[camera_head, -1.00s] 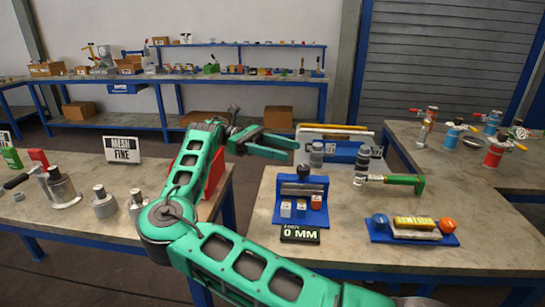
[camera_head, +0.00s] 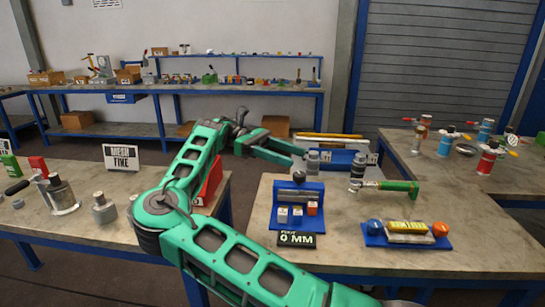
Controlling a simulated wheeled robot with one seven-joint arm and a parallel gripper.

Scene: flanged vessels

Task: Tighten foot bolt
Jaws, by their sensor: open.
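My gripper (camera_head: 290,154) is open and empty, its two green fingers pointing right above the back left of the middle table (camera_head: 455,225). Dark and grey cylindrical pieces (camera_head: 358,164) stand just beyond and to the right of the fingers. A green-handled tool (camera_head: 395,186) lies at the front right of them, its grey end close to the pieces; I cannot tell whether they touch. Several flanged vessels (camera_head: 488,157) with red, blue and silver bodies stand on the right-hand table. No foot bolt can be made out at this size.
A blue block stand (camera_head: 297,219) with a "0 MM" sign (camera_head: 297,239) and a blue tray (camera_head: 372,239) with orange and blue knobs sit on the middle table. Metal vessels (camera_head: 60,195) and a "MESH FINE" sign (camera_head: 121,158) are on the left table.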

